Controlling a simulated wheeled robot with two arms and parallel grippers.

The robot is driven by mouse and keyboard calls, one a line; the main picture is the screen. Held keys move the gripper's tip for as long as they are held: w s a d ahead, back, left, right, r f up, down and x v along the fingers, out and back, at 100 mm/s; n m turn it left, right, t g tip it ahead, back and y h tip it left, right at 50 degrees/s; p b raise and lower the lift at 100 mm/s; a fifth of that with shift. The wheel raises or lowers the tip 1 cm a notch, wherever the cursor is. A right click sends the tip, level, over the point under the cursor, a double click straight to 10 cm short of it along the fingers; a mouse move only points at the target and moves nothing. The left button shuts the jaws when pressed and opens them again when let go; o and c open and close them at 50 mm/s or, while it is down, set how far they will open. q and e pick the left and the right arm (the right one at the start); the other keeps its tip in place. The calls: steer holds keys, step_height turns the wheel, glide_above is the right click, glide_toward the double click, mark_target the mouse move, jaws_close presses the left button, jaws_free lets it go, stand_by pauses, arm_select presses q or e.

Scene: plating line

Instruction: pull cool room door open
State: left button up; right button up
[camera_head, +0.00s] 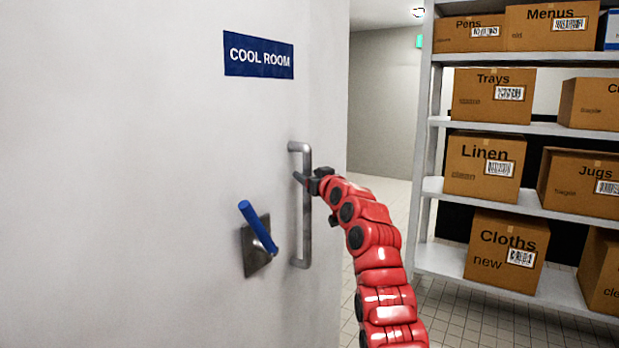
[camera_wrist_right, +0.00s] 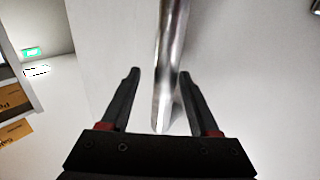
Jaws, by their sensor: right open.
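The white cool room door (camera_head: 150,170) fills the left of the head view. Its grey vertical bar handle (camera_head: 306,235) is near the door's right edge. A lever with a blue grip (camera_head: 257,227) on a metal plate is left of the handle; the grip tilts up and left. My right gripper (camera_head: 308,179) is at the handle's upper half. My left gripper is not in view.
A blue COOL ROOM sign (camera_head: 258,54) is on the door above the lever. A grey shelf unit (camera_head: 455,262) with several labelled cardboard boxes stands at the right. Tiled floor (camera_head: 388,200) lies free between the door edge and the shelves.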

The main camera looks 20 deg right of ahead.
steer(key=s+b, duration=0.1)
steer(key=s, duration=1.6)
steer(key=shift+d+b, duration=0.35)
steer(key=shift+w+f, duration=0.1)
steer(key=shift+w, duration=0.05)
